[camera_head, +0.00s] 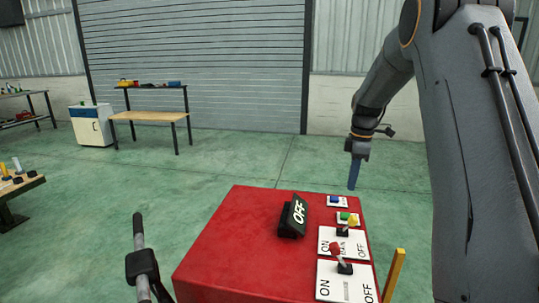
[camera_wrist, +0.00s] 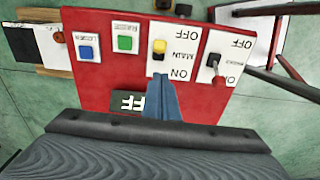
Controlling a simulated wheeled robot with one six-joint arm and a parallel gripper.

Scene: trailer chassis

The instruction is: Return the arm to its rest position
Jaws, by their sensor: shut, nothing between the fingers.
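My arm (camera_head: 450,130) comes in from the right in the head view and bends down over the far right of a red control box (camera_head: 225,235). My gripper (camera_head: 353,186) is shut and empty, its blue fingers pointing down, apart from the box. In the wrist view the shut fingers (camera_wrist: 163,100) show in front of the red panel (camera_wrist: 85,95), near the yellow-tipped MAIN switch (camera_wrist: 160,48). No contact with the panel is visible.
The box carries a black OFF sign (camera_head: 293,215), a blue button (camera_head: 334,199), a green button (camera_head: 345,215), a yellow-tipped lever (camera_head: 352,222) and a red-tipped lever (camera_head: 336,250). A yellow post (camera_head: 394,275) stands at its right. A workbench (camera_head: 150,115) stands far back; open green floor lies between.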

